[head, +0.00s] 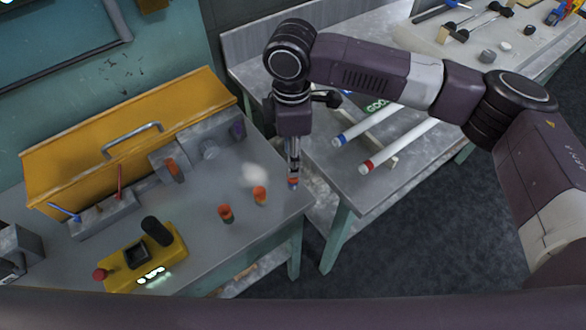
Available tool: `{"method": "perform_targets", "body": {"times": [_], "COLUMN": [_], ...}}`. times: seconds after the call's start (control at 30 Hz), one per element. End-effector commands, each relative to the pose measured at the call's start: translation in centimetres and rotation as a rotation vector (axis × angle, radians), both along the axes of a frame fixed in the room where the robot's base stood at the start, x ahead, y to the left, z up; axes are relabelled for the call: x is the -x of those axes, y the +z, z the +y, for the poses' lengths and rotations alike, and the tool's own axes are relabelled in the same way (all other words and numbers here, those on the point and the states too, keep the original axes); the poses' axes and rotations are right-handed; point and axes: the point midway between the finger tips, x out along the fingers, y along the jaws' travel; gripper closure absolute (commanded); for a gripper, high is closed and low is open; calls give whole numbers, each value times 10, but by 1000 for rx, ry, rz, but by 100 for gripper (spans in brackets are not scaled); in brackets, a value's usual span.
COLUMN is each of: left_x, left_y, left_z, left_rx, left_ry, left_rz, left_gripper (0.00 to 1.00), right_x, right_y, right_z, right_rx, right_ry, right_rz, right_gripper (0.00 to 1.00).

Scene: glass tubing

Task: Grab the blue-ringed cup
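My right gripper (293,172) points straight down at the right edge of the grey workbench. A small orange cup with a blue band (293,183) shows at its fingertips. The fingers are seen nearly edge-on and cover part of it, so I cannot tell whether they are shut on it or only around it. Two other orange-topped cups stand upright to the left, one nearer the gripper (259,196) and one farther left (225,213); their lower parts look dark. My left gripper is not in view.
A yellow toolbox (60,165) stands at the bench's back. A yellow control box (145,258) with a red button is at the front left. White tubes with blue (350,133) and red (395,149) ends lie on the right table. A gap separates the tables.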

Motion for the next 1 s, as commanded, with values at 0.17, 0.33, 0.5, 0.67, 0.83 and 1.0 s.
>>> {"method": "perform_targets", "body": {"times": [0.17,0.33,0.5,0.67,0.83,1.0], "left_x": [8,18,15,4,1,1], "left_y": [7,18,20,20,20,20], "left_z": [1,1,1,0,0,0], "left_rx": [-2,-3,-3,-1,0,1], "left_ry": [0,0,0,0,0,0], "left_rz": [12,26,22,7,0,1], "left_gripper": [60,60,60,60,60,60], "right_x": [3,8,7,7,7,7], "right_y": [-19,-44,-63,-66,-66,-65], "right_z": [-1,-2,-1,-1,-1,-1], "right_rx": [0,0,-1,-2,-2,-2], "right_ry": [0,0,0,1,1,1], "right_rz": [2,2,0,-1,-1,-1], "right_gripper": [60,60,60,60,69,87]}}
